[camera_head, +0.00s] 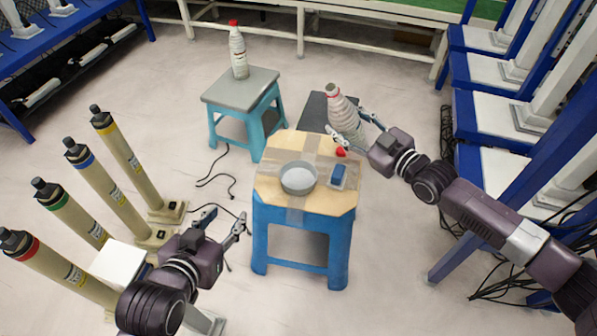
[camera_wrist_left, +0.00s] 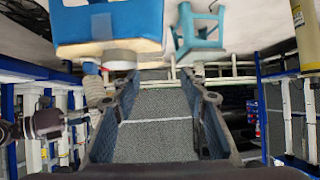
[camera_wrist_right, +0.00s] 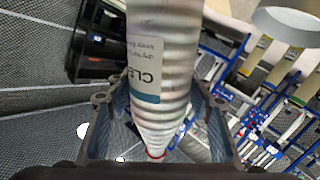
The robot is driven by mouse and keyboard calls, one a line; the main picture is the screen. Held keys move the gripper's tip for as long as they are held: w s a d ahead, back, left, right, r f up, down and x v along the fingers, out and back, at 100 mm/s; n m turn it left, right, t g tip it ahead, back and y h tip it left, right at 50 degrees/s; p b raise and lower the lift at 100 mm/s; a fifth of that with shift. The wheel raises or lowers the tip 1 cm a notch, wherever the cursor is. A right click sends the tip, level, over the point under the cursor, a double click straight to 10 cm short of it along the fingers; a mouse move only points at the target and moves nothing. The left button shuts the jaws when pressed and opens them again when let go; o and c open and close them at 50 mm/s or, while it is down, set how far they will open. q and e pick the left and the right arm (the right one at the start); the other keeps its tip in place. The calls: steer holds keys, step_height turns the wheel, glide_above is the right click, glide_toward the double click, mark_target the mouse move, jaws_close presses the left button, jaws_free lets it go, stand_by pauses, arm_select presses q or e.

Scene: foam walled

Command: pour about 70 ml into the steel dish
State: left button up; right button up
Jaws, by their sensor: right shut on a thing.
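The steel dish (camera_head: 299,179) sits on the wooden top of a blue stool (camera_head: 265,182). It also shows in the upside-down left wrist view (camera_wrist_left: 118,59). Whether it holds liquid I cannot tell. My right gripper (camera_head: 355,133) is shut on a white ribbed bottle (camera_head: 343,115) with a printed label, behind and right of the dish. The bottle leans slightly, mouth up, and looks uncapped; its body fills the right wrist view (camera_wrist_right: 158,70). A red cap (camera_head: 340,152) lies near the stool top's back edge. My left gripper (camera_head: 222,222) is open and empty, left of the stool.
A small blue-grey block (camera_head: 338,176) lies right of the dish. A second bottle with a red cap (camera_head: 238,52) stands on a grey-topped stool (camera_head: 241,88) behind. Several tan posts (camera_head: 128,160) stand at left. Blue and white racks (camera_head: 495,125) line the right. Cables lie on the floor.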

mark_target(340, 116)
steer(key=shift+s+a+r+m+y, duration=0.1)
steer(key=shift+a+r+m+y, duration=0.05)
steer(key=shift+r+m, duration=0.35)
steer(key=shift+a+r+m+y, duration=0.15)
steer(key=shift+r+m, duration=0.25)
steer(key=shift+r, duration=0.2)
steer(key=shift+s+a+r+m, duration=0.1)
steer(key=shift+r+m, duration=0.2)
steer(key=shift+m, duration=0.2)
steer(key=shift+s+a+f+m+b, duration=0.1)
steer(key=shift+a+f+m+b, duration=0.2)
steer(key=shift+m, duration=0.2)
steer(key=shift+r+m+t+y, duration=0.1)
steer(key=shift+m+t+y, duration=0.2)
arm_select(q)
steer(key=w+r+t, duration=0.1)
steer(key=w+d+r, duration=0.1)
steer(key=r, duration=0.1)
steer(key=shift+t+h, duration=0.3)
steer(key=shift+t, duration=0.1)
steer(key=shift+r, duration=0.1)
arm_select(e)
steer(key=shift+a+r, duration=0.1)
steer(key=shift+a, duration=0.05)
